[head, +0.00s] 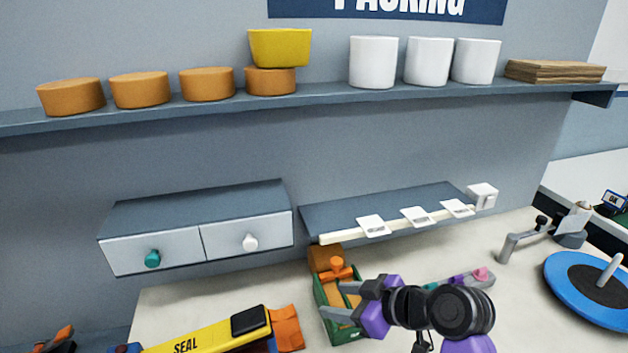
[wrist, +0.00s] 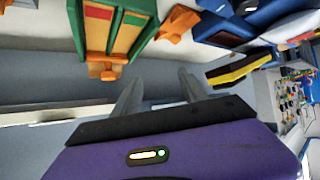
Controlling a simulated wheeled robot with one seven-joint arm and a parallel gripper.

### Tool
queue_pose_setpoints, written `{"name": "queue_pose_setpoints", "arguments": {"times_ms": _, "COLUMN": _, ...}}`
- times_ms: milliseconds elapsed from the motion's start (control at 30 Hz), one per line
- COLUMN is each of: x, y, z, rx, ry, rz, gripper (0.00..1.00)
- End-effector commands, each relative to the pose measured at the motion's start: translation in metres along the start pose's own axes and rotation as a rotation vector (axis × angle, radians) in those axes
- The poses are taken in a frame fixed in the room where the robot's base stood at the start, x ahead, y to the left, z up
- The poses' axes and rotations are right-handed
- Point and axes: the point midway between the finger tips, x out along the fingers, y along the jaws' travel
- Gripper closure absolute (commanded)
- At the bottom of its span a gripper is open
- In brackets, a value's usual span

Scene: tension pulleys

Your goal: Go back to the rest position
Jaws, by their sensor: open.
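My gripper (head: 333,300) is low at the centre of the head view, with its two grey fingers pointing left. The fingers are apart and nothing shows between them in the wrist view (wrist: 158,88). In the head view the fingers overlap a green tray (head: 345,336) with orange parts in it. The wrist view shows the green tray (wrist: 82,28) at the top, beyond the fingertips. An orange knob-like piece (head: 337,269) stands at the tray. My purple wrist hides part of the worktop.
A yellow SEAL tool (head: 190,338) lies left of the tray. A two-drawer unit (head: 200,240) and a shelf with white clips (head: 380,205) are on the wall behind. A blue round turntable (head: 562,288) stands right. The upper shelf (head: 330,98) holds pots and white cups.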

Motion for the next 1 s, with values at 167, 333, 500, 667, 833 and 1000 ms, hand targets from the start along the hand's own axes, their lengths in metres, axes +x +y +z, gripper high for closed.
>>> {"name": "queue_pose_setpoints", "arguments": {"times_ms": 167, "x": -0.018, "y": 0.018, "z": 0.037, "rx": 0.207, "ry": 0.12, "rz": 0.298, "gripper": 0.49}}
{"name": "queue_pose_setpoints", "arguments": {"times_ms": 333, "x": -0.055, "y": 0.013, "z": 0.073, "rx": 0.328, "ry": 0.233, "rz": 0.507, "gripper": 0.49}}
{"name": "queue_pose_setpoints", "arguments": {"times_ms": 500, "x": -0.102, "y": -0.009, "z": 0.103, "rx": 0.392, "ry": 0.334, "rz": 0.657, "gripper": 0.49}}
{"name": "queue_pose_setpoints", "arguments": {"times_ms": 667, "x": -0.148, "y": -0.041, "z": 0.124, "rx": 0.419, "ry": 0.415, "rz": 0.757, "gripper": 0.49}}
{"name": "queue_pose_setpoints", "arguments": {"times_ms": 833, "x": -0.198, "y": -0.081, "z": 0.137, "rx": 0.421, "ry": 0.48, "rz": 0.824, "gripper": 0.49}}
{"name": "queue_pose_setpoints", "arguments": {"times_ms": 1000, "x": -0.243, "y": -0.125, "z": 0.143, "rx": 0.41, "ry": 0.514, "rz": 0.856, "gripper": 0.49}}
